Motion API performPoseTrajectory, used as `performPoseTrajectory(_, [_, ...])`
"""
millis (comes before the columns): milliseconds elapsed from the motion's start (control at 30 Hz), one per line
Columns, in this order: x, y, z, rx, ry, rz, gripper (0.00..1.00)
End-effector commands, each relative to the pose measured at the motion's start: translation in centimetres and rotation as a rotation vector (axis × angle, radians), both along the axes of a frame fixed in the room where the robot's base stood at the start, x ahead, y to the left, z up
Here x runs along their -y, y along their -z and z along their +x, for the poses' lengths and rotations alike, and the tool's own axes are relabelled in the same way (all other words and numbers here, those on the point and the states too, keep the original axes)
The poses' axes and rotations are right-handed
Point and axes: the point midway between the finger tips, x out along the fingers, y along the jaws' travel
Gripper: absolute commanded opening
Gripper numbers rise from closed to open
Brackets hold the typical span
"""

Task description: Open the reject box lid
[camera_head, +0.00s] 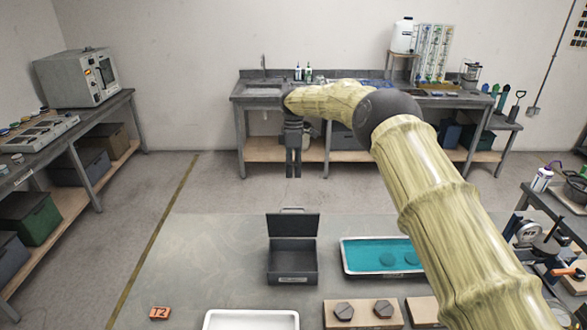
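A dark grey box (292,262) stands on the near grey table and looks like the reject box; the label on its front is too small to read. Its lid (294,225) is raised and stands about upright at the back edge, with a handle on its top edge. The inside that shows looks dark and empty. My gripper (293,177) points down and appears above and beyond the lid in the picture, apart from it. Its two dark fingers hang side by side with a narrow gap, and nothing shows between them. How far they are open is unclear.
A tray with teal lining (350,261) is right of the box. A white tray (250,320) and a wooden block (362,305) with dark hexagonal pieces are in front. An orange T2 tag (159,313) lies left. The table left of the box is clear.

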Motion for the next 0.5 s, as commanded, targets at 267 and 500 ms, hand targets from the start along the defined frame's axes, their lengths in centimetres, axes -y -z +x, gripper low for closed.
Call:
performPoseTrajectory(267, [0.0, 0.0, 0.0, 0.0, 0.0, 0.0, 0.3])
performPoseTrajectory(500, [0.0, -1.4, 0.3, 0.002, 0.0, -0.001, 0.3])
